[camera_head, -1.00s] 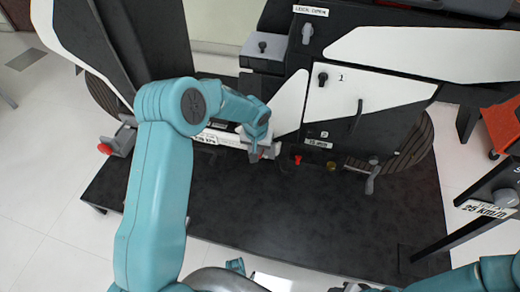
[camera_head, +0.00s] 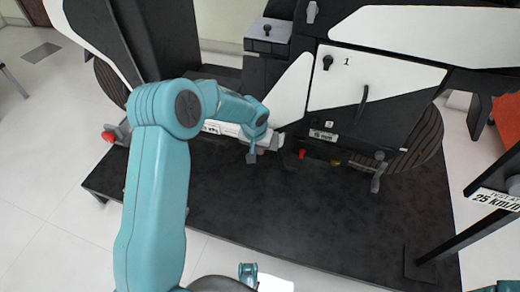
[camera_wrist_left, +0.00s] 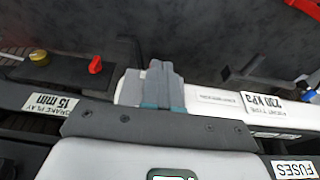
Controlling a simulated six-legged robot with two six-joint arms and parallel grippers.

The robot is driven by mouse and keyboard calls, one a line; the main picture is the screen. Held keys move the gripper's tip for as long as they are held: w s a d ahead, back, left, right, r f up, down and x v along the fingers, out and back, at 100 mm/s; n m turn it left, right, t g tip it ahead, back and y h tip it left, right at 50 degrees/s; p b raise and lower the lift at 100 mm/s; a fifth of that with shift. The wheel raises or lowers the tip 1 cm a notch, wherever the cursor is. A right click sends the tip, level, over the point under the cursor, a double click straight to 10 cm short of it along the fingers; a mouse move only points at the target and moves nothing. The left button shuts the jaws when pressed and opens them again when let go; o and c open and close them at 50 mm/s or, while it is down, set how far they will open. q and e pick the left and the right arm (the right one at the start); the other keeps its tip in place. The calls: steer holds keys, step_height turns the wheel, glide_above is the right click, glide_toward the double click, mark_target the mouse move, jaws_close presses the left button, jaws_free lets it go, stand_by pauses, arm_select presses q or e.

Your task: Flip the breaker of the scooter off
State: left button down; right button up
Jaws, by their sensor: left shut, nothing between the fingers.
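The scooter (camera_head: 385,75) stands on a dark platform, with white side panels, a black box and several controls. My left gripper (camera_head: 252,158) is at the scooter's low white rail (camera_head: 222,128), shut and empty. In the left wrist view its grey fingertips (camera_wrist_left: 154,72) are together beside that rail; I cannot tell if they touch it. A red knob (camera_head: 302,154) and a yellow knob (camera_head: 335,162) sit to its right. The wrist view also shows the red knob (camera_wrist_left: 95,64). I cannot tell which control is the breaker. What seems my right gripper (camera_head: 248,272) is at the bottom edge, its fingers unclear.
A small grey box (camera_head: 268,37) with a black lever is at the top. A "FUSES" label (camera_wrist_left: 295,168) shows in the wrist view. A speed sign (camera_head: 495,199) stands right. The platform front (camera_head: 310,215) is clear.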

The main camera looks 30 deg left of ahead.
steer(key=shift+p, duration=0.3)
steer(key=shift+s+r, duration=0.1)
steer(key=shift+a+r+p, duration=0.1)
steer(key=shift+r+p, duration=0.25)
steer(key=shift+p, duration=0.05)
steer(key=shift+a, duration=0.1)
